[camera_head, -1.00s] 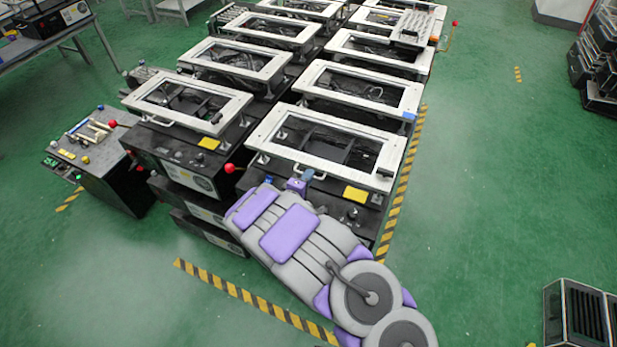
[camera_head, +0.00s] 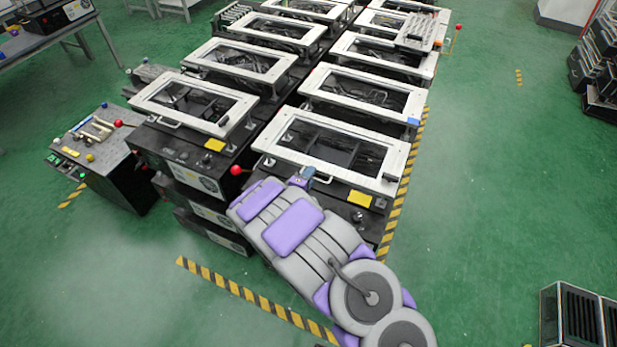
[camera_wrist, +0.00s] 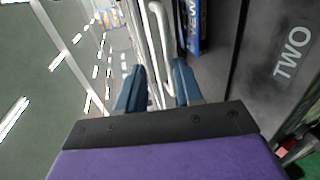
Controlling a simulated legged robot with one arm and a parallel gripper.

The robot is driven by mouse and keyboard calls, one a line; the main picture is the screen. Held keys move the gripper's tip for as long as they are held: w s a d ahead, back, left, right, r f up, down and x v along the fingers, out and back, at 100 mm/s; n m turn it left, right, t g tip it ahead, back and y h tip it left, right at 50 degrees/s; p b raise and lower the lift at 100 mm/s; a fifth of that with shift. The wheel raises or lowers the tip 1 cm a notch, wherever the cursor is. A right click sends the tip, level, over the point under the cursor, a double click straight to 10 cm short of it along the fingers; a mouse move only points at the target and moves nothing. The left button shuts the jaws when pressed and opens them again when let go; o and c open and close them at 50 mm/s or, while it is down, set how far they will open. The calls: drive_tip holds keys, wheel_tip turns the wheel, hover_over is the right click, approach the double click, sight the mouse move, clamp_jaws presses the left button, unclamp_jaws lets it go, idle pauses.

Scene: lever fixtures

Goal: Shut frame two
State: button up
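The nearest right-hand machine carries a white rectangular frame (camera_head: 268,138), lying roughly level above its black body (camera_head: 335,188). Whether it is fully down I cannot tell. The word TWO (camera_wrist: 292,52) shows on a dark surface at the right of the wrist view. My gripper (camera_head: 303,176) is at this frame's near edge. In the wrist view its two blue fingers (camera_wrist: 159,72) are apart, with a bent metal handle (camera_wrist: 157,22) showing between them. Contact with the handle is not clear. The handle is mostly hidden by my gripper in the head view.
A similar white-framed machine (camera_head: 193,103) stands to the left, with more framed machines behind. A red ball knob (camera_head: 236,170) sits beside my arm. A control console (camera_head: 97,150) stands at far left. Green floor (camera_head: 490,200) is open at right; a dark slatted box (camera_head: 580,315) is at lower right.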

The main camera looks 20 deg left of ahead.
drive_tip(key=shift+w+d+r, duration=0.1)
drive_tip(key=shift+d+r, duration=0.1)
drive_tip(key=shift+d, duration=0.65)
drive_tip(key=shift+s+r, duration=0.1)
drive_tip(key=shift+s, duration=0.15)
drive_tip(key=a+p+v, duration=0.1)
drive_tip(key=p+v, duration=0.1)
drive_tip(key=v, duration=1.5)
drive_tip(key=shift+d, duration=0.2)
drive_tip(key=shift+w, duration=0.1)
